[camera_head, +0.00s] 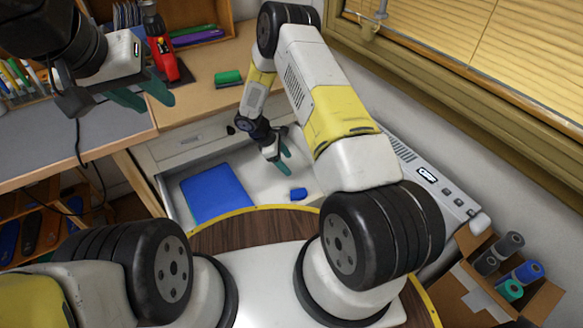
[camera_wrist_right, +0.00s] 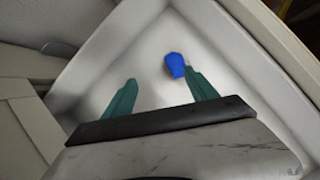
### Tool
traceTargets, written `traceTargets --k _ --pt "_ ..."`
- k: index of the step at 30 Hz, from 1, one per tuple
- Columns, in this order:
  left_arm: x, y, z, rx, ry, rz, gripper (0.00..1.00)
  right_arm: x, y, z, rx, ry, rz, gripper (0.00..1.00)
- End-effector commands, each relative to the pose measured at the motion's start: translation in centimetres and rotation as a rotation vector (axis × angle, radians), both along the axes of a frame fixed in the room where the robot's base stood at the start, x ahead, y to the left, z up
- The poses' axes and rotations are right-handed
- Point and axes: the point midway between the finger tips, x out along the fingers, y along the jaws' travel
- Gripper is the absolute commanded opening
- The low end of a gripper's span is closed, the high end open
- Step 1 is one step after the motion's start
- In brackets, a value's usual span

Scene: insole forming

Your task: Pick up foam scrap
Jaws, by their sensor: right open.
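A small blue foam scrap (camera_head: 299,193) lies on the white floor of an open drawer (camera_head: 178,203). My right gripper (camera_head: 281,164) reaches down into the drawer, open and empty, above and to the left of the scrap in the head view. In the right wrist view the scrap (camera_wrist_right: 174,65) lies just beyond the tip of the right-hand teal finger, off the middle of the gap between the fingers (camera_wrist_right: 163,92). A larger blue foam sheet (camera_head: 215,193) lies in the drawer's left part. My left gripper (camera_head: 142,94) hangs over the grey bench, its teal fingers apart and empty.
The drawer walls stand close around my right gripper. A green block (camera_head: 228,78) and a red tool (camera_head: 162,50) sit on the wooden bench top (camera_head: 205,104). A cardboard box (camera_head: 535,298) with several rolls stands at the lower right. A pale machine (camera_head: 432,176) stands right of the drawer.

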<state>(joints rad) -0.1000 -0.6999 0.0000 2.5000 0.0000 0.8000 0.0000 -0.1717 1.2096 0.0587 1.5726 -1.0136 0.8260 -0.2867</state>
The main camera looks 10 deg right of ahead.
Motion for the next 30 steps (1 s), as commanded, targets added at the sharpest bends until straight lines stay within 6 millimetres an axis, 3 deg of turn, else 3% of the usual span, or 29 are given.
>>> traceTargets --k 1,3,6,11,25,30 --pt "0.0 0.0 0.0 0.000 0.000 0.000 0.36 -0.7 0.3 -2.5 -0.012 0.028 0.036 0.67" --pt "0.0 0.0 0.0 0.000 0.000 0.000 0.36 -1.3 0.4 -5.0 -0.025 0.053 0.078 0.67" --pt "0.0 0.0 0.0 0.000 0.000 0.000 0.36 -1.9 0.6 -7.2 -0.037 0.075 0.118 0.67" --pt "0.0 0.0 0.0 0.000 0.000 0.000 0.36 -2.3 0.4 -8.9 -0.043 0.088 0.139 0.67" --pt "0.0 0.0 0.0 0.000 0.000 0.000 0.36 -3.3 -3.0 -13.9 -0.042 0.088 0.136 0.67" --pt "0.0 0.0 0.0 0.000 0.000 0.000 0.36 -3.3 -3.6 -14.8 -0.041 0.086 0.137 0.67"
